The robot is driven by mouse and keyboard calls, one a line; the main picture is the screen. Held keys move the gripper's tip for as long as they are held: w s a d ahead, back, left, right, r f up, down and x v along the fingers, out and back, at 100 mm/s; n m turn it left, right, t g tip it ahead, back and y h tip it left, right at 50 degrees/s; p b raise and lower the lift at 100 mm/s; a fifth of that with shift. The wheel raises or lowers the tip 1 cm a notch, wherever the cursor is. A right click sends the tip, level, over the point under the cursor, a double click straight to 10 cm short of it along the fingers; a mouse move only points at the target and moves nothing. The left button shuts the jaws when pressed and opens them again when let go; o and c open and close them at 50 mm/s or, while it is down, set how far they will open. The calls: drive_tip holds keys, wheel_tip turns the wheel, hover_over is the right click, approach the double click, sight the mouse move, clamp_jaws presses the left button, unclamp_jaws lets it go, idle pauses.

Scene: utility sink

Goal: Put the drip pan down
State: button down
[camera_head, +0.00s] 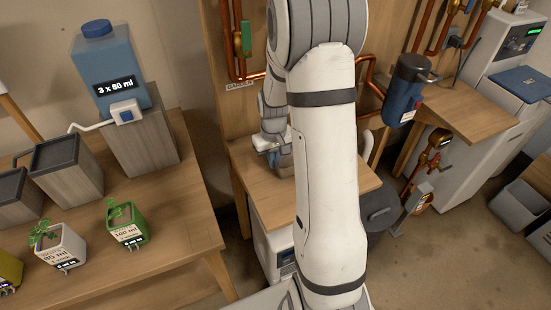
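My gripper (272,147) is behind my white forearm, pointing down over the small wooden table (262,190) in the middle. A small grey-brown object (286,164) shows just below and to the right of the gripper, close to or touching it. It may be the drip pan, but my forearm hides most of it. I cannot tell whether the fingers are closed on it or whether it rests on the tabletop.
A left bench holds a blue water tank (108,68) on a wooden block, grey boxes and potted plants (127,222). Copper pipes and a blue canister (406,88) are behind right. A dark round bin (380,208) stands right of the table. The table's front-left top is clear.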

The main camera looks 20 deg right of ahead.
drive_tip(key=shift+f, duration=0.1)
drive_tip(key=c, duration=1.7)
unclamp_jaws()
wheel_tip(320, 180, up, 12)
drive_tip(key=shift+s+a+r+t, duration=0.45)
drive_tip(key=shift+s+a+r, duration=0.95)
drive_tip(key=shift+s, duration=1.75)
drive_tip(key=shift+s+a+r+t, duration=0.4)
drive_tip(key=shift+s+a+r, duration=0.6)
drive_tip(key=shift+s+a, duration=1.5)
drive_tip(key=shift+s+a+r+t, duration=0.45)
drive_tip(key=shift+s+a+r, duration=0.6)
drive_tip(key=shift+s, duration=2.75)
drive_tip(key=shift+d+r, duration=0.15)
